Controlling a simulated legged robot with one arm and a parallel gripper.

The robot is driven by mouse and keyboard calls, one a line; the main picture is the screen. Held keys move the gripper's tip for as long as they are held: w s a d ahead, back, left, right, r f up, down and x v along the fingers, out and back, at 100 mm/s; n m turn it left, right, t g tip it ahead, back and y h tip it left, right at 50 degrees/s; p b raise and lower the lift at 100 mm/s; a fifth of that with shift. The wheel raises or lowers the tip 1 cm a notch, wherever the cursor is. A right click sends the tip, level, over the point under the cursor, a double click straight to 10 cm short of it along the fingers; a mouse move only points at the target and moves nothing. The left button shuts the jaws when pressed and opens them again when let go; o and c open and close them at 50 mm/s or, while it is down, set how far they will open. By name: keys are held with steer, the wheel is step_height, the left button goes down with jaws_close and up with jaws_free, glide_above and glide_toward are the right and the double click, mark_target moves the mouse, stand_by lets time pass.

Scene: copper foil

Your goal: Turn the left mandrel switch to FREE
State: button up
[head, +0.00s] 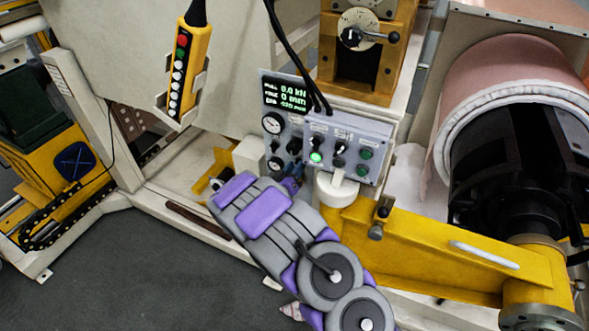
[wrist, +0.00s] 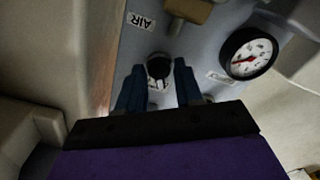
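My gripper (wrist: 159,72) has its two blue fingers apart in the wrist view. A round black switch knob (wrist: 159,67) on a grey-blue panel sits between the fingertips, with narrow gaps on both sides. Its label is partly hidden and unreadable. In the head view my gripper (head: 291,186) is at the lower edge of the gauge panel (head: 271,107), partly hidden by my arm. That panel has a black switch (head: 294,146) on its lower right. A grey control box (head: 352,134) to its right carries more black switches and a lit green button (head: 316,157). I cannot read which switch is the left mandrel switch.
A pressure gauge (wrist: 248,53) and an upside-down AIR label (wrist: 142,20) are near the knob. A yellow arm (head: 440,245) and a copper roll (head: 515,70) stand at the right. A yellow pendant (head: 187,70) hangs at upper left. Grey floor (head: 120,265) is clear at lower left.

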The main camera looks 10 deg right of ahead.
jaws_close()
stand_by(0.3)
